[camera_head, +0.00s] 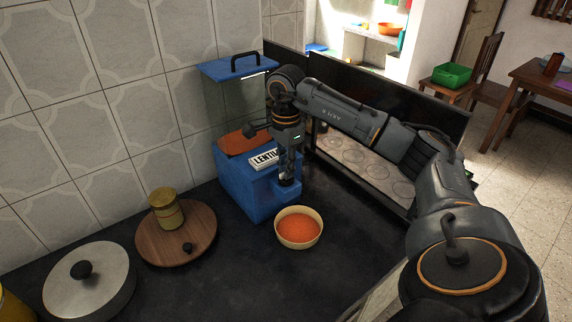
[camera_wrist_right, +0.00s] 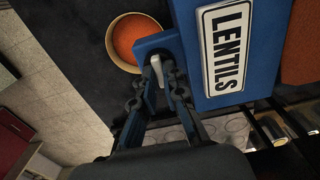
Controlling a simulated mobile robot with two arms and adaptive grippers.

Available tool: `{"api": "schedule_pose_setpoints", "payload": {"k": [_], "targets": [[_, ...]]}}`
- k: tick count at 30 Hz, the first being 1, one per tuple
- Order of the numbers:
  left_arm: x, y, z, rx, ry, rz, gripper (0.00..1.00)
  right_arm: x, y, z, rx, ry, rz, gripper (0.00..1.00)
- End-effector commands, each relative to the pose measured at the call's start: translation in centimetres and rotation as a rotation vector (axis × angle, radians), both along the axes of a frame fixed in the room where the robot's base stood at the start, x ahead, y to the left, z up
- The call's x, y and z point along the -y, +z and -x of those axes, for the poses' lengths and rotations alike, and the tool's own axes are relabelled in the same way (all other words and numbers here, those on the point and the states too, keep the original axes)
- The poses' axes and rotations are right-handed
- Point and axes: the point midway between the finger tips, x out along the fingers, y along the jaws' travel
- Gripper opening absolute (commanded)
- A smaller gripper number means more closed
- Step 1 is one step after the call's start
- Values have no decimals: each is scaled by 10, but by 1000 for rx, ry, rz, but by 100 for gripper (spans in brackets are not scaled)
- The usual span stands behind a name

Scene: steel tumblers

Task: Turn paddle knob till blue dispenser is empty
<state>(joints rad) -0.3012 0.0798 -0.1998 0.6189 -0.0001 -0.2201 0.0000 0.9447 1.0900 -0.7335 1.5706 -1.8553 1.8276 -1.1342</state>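The blue dispenser (camera_head: 253,190) stands on the dark counter against the tiled wall, with a LENTILS label that also shows in the wrist view (camera_wrist_right: 226,50). Its clear hopper holds orange lentils (camera_head: 238,143) under a blue lid (camera_head: 236,67) with a black handle. A tan bowl (camera_head: 298,228) of orange lentils sits below the dispenser's front; the wrist view shows part of it (camera_wrist_right: 136,40). My right gripper (camera_head: 289,172) is at the dispenser's front. In the wrist view its fingers (camera_wrist_right: 160,78) close on both sides of the pale paddle knob (camera_wrist_right: 156,68). My left gripper is out of view.
A round wooden board (camera_head: 160,243) with a brass-coloured canister (camera_head: 166,209) lies left of the dispenser. A steel pot with a lid (camera_head: 90,285) stands at the front left. A stove (camera_head: 365,165) is right of the dispenser. The counter in front of the bowl is clear.

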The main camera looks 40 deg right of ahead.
Motion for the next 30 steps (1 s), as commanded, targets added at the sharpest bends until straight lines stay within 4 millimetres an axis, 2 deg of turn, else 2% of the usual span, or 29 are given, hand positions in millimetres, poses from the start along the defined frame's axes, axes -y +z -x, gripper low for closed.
{"api": "schedule_pose_setpoints", "payload": {"k": [8, 14, 30], "targets": [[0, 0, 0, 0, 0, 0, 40, 0, 0, 0, -1, -19, 0, 0], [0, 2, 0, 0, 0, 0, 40, 0, 0, 0, -1, -100, 0, 0], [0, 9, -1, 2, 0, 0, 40, 0, 1, 0, -1, -574, 0, 0]]}}
